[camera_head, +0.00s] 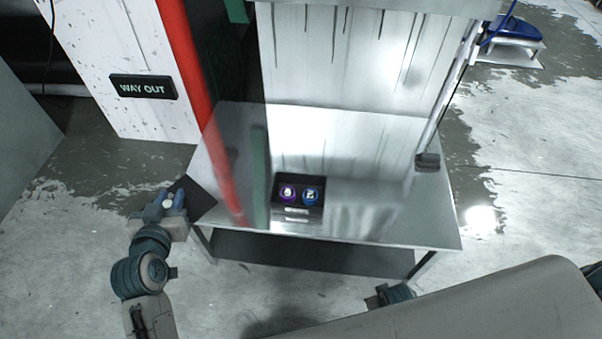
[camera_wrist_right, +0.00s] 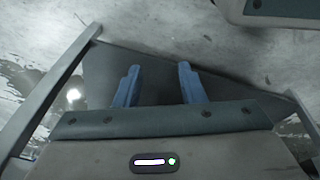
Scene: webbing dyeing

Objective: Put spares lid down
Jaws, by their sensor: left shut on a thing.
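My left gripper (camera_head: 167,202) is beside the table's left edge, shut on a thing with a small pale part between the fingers. A dark flat piece (camera_head: 197,198) lies right beside these fingers and looks like the lid; its hold is partly hidden. My right gripper is open and empty in the right wrist view (camera_wrist_right: 158,86), low by the table's front right; the fingers are hidden in the head view.
The metal table (camera_head: 385,215) has bare top left and right of the box. A pole with a dark foot (camera_head: 428,162) stands at the table's right.

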